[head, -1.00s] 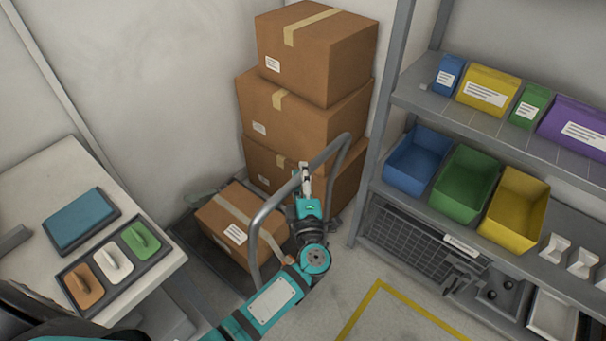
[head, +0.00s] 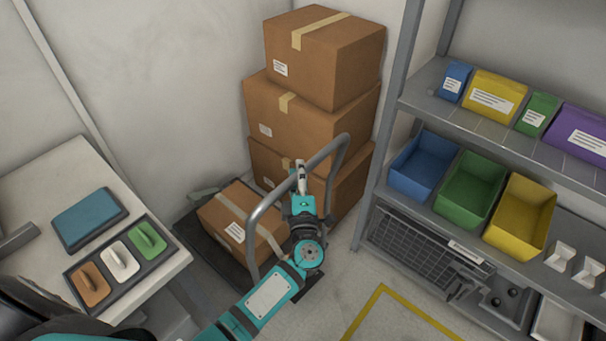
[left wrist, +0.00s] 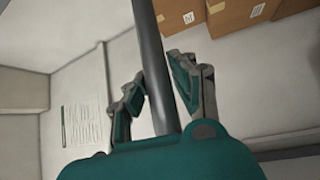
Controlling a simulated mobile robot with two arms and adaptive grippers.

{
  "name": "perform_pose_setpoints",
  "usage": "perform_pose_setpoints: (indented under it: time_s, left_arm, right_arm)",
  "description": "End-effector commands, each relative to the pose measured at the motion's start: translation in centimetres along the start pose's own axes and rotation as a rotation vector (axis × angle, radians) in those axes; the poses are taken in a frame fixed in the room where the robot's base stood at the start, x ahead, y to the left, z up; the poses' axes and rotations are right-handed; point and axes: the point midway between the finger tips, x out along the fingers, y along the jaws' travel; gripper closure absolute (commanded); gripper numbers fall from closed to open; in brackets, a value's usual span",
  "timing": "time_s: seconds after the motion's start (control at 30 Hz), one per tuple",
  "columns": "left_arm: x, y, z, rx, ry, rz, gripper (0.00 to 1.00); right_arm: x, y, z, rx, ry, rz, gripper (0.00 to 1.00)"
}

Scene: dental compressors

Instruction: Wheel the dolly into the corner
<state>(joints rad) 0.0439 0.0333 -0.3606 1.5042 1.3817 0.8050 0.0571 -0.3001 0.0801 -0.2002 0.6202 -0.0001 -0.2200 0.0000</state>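The dolly has a dark flat deck (head: 190,232) and a grey tubular handle (head: 262,210). One taped cardboard box (head: 222,213) rides on the deck. The dolly stands on the floor by the back wall, left of a tall stack of boxes. My left gripper (head: 301,172) is at the top bar of the handle. My arm hides part of the deck's right side. My right gripper is not in view.
Stacked boxes (head: 310,120) stand against the back wall. A grey shelf rack (head: 480,130) with coloured bins is at right. A white table (head: 40,190) with a tray (head: 130,262) stands at left, near the deck. Yellow-marked floor (head: 380,290) at front right is clear.

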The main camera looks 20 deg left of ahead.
Motion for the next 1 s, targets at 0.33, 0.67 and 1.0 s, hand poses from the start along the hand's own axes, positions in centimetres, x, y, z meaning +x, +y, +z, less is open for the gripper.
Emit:
perform_pose_setpoints:
  time_s: [0.33,0.67,1.0]
  left_arm:
    - [0.0,0.1,0.1,0.001,-0.001,0.001,0.53]
    - [-3.3,-0.1,0.1,0.0,-0.003,-0.005,0.53]
    - [-10.1,-0.1,0.0,0.001,-0.002,-0.002,0.53]
  right_arm:
    - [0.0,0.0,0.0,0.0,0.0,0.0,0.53]
    - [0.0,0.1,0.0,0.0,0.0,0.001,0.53]
    - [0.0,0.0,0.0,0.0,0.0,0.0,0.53]
